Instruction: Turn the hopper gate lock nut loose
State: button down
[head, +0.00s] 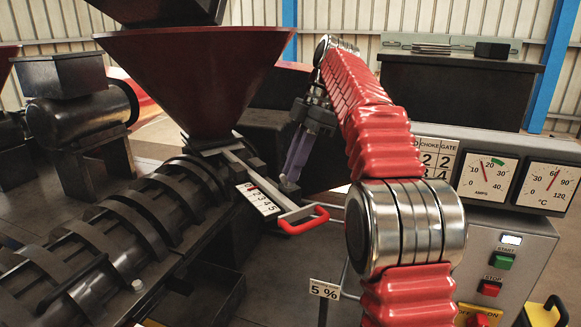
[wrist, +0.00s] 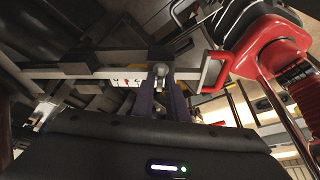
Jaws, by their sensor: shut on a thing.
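The red hopper (head: 200,75) stands over the screw barrel, with the gate slide (head: 240,165) under its throat. My gripper (head: 289,178) reaches down to the slide from above, its purple fingers close together at the lock nut. In the wrist view my gripper (wrist: 161,88) has a finger on each side of the small silver lock nut (wrist: 160,69) and is shut on it. The fingers hide much of the nut, so its turn angle cannot be told. The gate scale (head: 262,198) with numbers lies beside the slide, and a red gate handle (head: 304,222) is at the slide's near end.
The ribbed screw barrel (head: 130,235) fills the lower left. A control panel (head: 495,255) with gauges and buttons stands at the right, behind my red arm. A dark cabinet (head: 455,92) is at the back.

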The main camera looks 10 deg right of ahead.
jog(key=shift+w+d+f, duration=0.1)
jog(key=shift+f, duration=0.05)
jog(key=c, duration=1.9)
grip_release()
jog(key=shift+o, duration=0.2)
